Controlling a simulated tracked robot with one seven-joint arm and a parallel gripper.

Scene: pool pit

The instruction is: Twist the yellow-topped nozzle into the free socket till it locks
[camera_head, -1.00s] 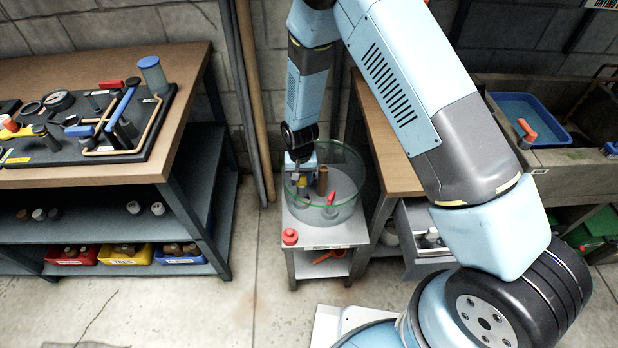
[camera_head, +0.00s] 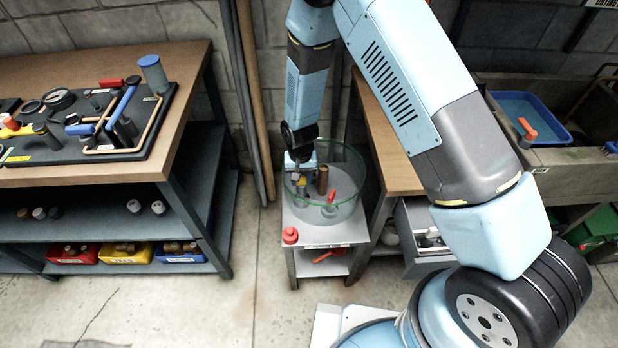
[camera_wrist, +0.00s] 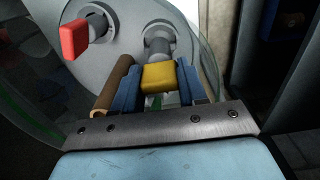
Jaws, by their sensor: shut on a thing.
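The yellow-topped nozzle (camera_wrist: 158,77) has a grey body that runs away from me to a round grey socket (camera_wrist: 153,28) in the wrist view. Its far end lines up with the socket; I cannot tell how deep it sits. My gripper (camera_wrist: 156,88) is shut on the yellow top, one blue finger on each side. In the head view my gripper (camera_head: 301,178) reaches down inside a round clear tank (camera_head: 351,162), and the yellow top is small there. A red-topped nozzle (camera_wrist: 75,38) stands in another socket (camera_wrist: 99,20) to the left.
A brown cylinder (camera_wrist: 115,85) is close to my left finger, inside the tank. The clear tank wall surrounds my gripper. A red knob (camera_head: 290,236) stands on the stand's front ledge. A workbench (camera_head: 190,62) is to the left, and a wooden bench (camera_head: 392,165) is close on the right.

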